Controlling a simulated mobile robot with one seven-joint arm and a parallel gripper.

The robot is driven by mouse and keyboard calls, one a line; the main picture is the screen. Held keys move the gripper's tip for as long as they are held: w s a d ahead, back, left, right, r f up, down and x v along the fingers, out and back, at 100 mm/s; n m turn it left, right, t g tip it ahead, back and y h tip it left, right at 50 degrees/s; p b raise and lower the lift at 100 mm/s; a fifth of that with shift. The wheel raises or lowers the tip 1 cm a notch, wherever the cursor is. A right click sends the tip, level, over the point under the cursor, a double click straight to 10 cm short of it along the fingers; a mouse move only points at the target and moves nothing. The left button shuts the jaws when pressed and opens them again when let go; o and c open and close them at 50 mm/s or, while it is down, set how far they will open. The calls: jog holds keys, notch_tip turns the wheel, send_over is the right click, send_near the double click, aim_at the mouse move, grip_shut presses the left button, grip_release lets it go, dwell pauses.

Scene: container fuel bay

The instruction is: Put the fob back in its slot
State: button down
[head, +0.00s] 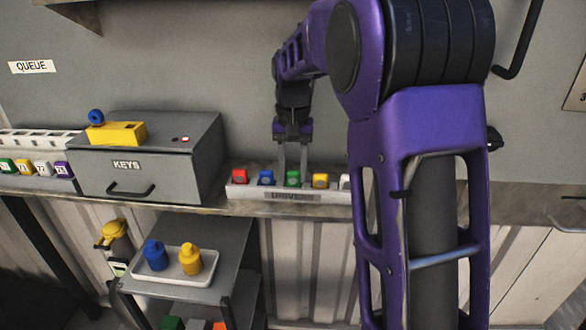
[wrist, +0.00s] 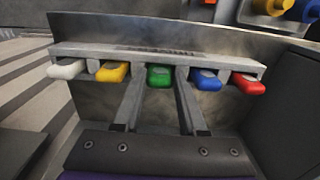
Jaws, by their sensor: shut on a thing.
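A pale rack (head: 250,190) labelled "DRIVERS" sits on the shelf in the head view, holding a row of coloured fobs. The green fob (head: 293,178) is in the middle of the row, between the blue fob (head: 266,178) and the yellow fob (head: 320,181). My gripper (head: 292,169) reaches down from above and is shut on the green fob. In the wrist view the fingers lie on either side of the green fob (wrist: 159,77), which lines up with its neighbours in the rack. How deep it sits in its slot is hidden.
A red fob (head: 240,176) and a white fob (wrist: 66,69) fill the rack's ends. A grey "KEYS" box (head: 188,170) stands left of the rack, with a yellow block (head: 117,133) on top. A tray (head: 172,275) with two bottles is below.

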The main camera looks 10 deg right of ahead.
jog(key=shift+c, duration=1.9)
grip_release()
jog(key=shift+r, duration=0.1)
notch_tip(320, 180, up, 7)
jog(key=shift+r+p, duration=0.2)
jog(key=shift+p, duration=0.45)
